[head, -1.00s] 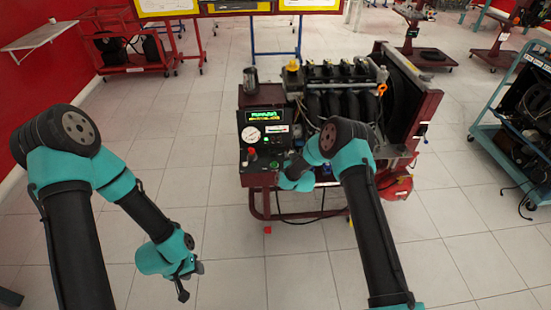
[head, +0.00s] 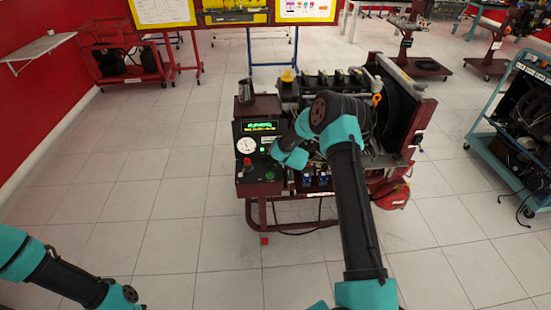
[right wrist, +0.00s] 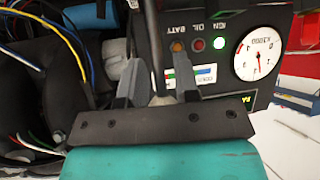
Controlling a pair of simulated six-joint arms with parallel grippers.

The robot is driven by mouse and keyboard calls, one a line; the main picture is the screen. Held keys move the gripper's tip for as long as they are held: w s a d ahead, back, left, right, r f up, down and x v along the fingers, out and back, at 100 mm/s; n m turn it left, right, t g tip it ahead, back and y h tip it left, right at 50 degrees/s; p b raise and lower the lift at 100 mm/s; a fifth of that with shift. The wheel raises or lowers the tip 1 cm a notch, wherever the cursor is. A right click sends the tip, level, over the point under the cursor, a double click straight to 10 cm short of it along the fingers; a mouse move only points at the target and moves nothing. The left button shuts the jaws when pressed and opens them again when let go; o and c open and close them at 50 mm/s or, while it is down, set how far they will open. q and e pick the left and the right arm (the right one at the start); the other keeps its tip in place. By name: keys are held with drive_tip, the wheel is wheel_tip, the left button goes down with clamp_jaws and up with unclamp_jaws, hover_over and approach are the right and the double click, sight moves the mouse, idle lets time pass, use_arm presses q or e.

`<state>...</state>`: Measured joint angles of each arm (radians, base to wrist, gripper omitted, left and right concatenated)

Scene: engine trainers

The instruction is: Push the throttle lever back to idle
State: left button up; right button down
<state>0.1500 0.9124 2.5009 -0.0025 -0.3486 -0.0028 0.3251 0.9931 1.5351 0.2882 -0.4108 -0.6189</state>
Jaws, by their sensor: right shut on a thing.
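The throttle lever (right wrist: 154,45) shows in the right wrist view as a dark upright rod between the fingers of my right gripper (right wrist: 157,85). My right gripper is shut on it. The lever's far end runs out of the top of that view. In the head view my right wrist is at the right side of the control panel (head: 258,187), and it hides the lever and the fingertips. My left arm is at the bottom left of the head view, and its gripper is cut off by the frame's lower edge.
The panel carries a round gauge (head: 246,146), a lit display (head: 259,127) and a red knob (head: 247,161). The engine (head: 345,95) stands close behind my right wrist. Loose wires (right wrist: 60,40) lie left of the gripper in the wrist view. Floor left of the stand is clear.

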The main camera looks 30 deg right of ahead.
drive_tip(key=shift+w+d+f, duration=0.1)
drive_tip(key=shift+w+d, duration=0.1)
drive_tip(key=shift+w, duration=0.4)
drive_tip(key=c, duration=0.8)
unclamp_jaws()
drive_tip(key=shift+c, duration=0.2)
drive_tip(key=v, duration=1.7)
drive_tip(key=shift+s, duration=0.15)
drive_tip(key=shift+c, duration=0.2)
